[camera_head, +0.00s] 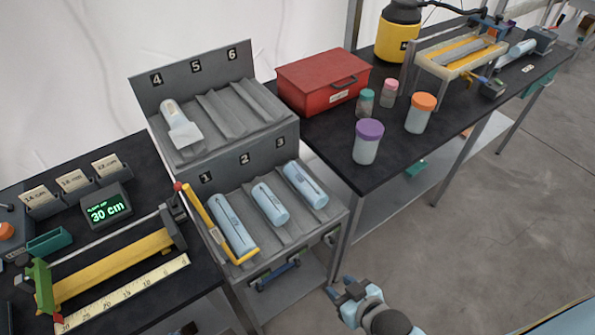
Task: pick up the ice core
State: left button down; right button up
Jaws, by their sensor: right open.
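Several pale-blue ice cores lie in a grey slotted rack (286,236). One long core (235,226) lies in slot 1, behind a yellow bar with a red knob (208,222). Shorter cores lie in slot 2 (270,204) and slot 3 (305,185). Another core (169,109) lies in upper slot 4, partly covered by a white slip (184,134). My right gripper (343,291) is open and empty, in front of the rack at the bottom, apart from every core. My left gripper is not in view.
A left bench holds a "30 cm" display (106,210) and a yellow measuring trough (115,268). A right bench holds a red box (322,82), lidded jars (368,142) and another pale-blue cylinder (517,52). Upper slots 5 and 6 are empty. The floor at right is clear.

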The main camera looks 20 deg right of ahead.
aim_at(317, 198)
jog(key=j+u, duration=0.1)
jog(key=u, duration=0.95)
jog(key=z, duration=1.7)
jog(key=i+l, duration=0.1)
jog(key=l, duration=0.5)
jog(key=l+u, duration=0.15)
jog(key=u, duration=0.2)
jog(key=l+u, duration=0.2)
jog(key=u, duration=0.15)
jog(key=l+u, duration=0.35)
jog(key=i+j+u, duration=0.1)
jog(key=u, duration=0.5)
